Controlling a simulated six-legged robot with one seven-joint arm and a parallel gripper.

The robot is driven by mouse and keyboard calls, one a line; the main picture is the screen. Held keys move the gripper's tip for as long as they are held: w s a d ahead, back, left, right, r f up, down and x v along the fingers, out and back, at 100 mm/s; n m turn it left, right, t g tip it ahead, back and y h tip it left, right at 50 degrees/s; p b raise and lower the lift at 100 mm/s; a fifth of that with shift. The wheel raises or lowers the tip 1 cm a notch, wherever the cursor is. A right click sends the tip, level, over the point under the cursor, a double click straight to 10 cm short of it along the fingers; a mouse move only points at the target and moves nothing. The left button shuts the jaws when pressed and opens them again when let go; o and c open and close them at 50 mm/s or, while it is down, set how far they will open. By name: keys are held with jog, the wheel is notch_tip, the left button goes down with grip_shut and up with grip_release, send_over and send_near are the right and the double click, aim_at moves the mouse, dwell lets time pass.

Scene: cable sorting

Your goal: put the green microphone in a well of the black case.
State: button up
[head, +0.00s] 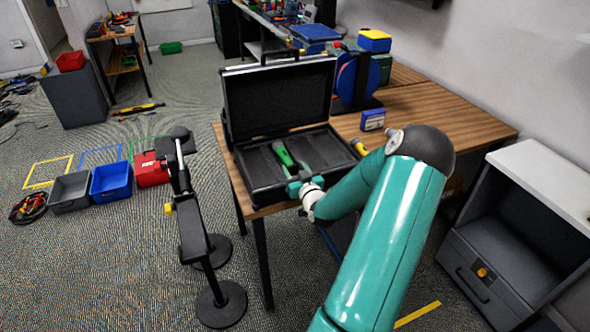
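The black case (262,188) stands open on the wooden table, its lid raised at the back. Its base has dark recessed wells. The green microphone (283,154) shows over the case's interior, slanting from upper left to lower right. Its lower end meets my gripper (300,178), which is over the case's front part. The fingers are small and partly hidden by the wrist, so I cannot tell whether they are closed on the microphone. I also cannot tell whether the microphone rests in a well or is held above it.
Beside the case on the wooden table (455,118) are a small blue box (372,120) and a blue disc on a stand (346,82). A black stand (207,245) rises left of the table. Red, blue and grey bins line the floor at left. A grey cabinet (500,255) stands at right.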

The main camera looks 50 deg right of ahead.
jog(key=shift+o, duration=0.9)
jog(key=shift+r, duration=0.25)
jog(key=v, duration=1.2)
jog(key=w+a+r+n+g+y, duration=0.2)
jog(key=w+a+r+n+g, duration=0.1)
jog(key=w+a+r, duration=0.4)
jog(key=w+a+r+n+g+y, duration=0.2)
jog(key=w+a+r+g, duration=0.15)
jog(key=a, duration=0.55)
jog(key=s+a+r+g+y, duration=0.1)
jog(key=s+a+r, duration=0.2)
jog(key=a, duration=0.6)
jog(key=s+a+r+g+y, duration=0.1)
jog(key=s+a+r+y, duration=0.1)
jog(key=s+a, duration=0.4)
jog(key=s+a+r+n+g+y, duration=0.1)
jog(key=s+a+r, duration=0.4)
jog(key=a, duration=0.6)
jog(key=shift+a+y, duration=0.3)
jog(key=shift+y, duration=0.3)
